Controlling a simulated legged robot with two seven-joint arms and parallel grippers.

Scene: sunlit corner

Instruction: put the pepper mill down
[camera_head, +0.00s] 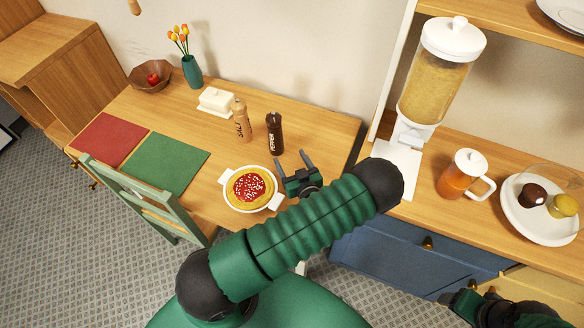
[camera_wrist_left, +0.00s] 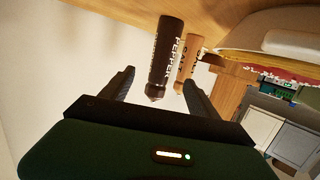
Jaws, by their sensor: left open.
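The black pepper mill (camera_head: 275,135) stands upright on the wooden table, just right of the wooden salt mill (camera_head: 242,120). My left gripper (camera_head: 292,159) is open and empty, just in front of the pepper mill, with its fingers pointing toward it. In the left wrist view, which is upside down, the pepper mill (camera_wrist_left: 166,48) shows ahead between the open fingers (camera_wrist_left: 158,80), seemingly beyond their tips. The salt mill (camera_wrist_left: 188,58) is close beside it there. My right gripper (camera_head: 470,300) is at the bottom right of the head view; its jaws are unclear.
A white dish of food (camera_head: 231,201) sits left of my left gripper. A butter dish (camera_head: 215,103), green vase (camera_head: 192,73) and bowl (camera_head: 145,82) stand farther back. A dispenser (camera_head: 437,80), glass jug (camera_head: 461,180) and plate (camera_head: 525,224) are on the right-hand counter.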

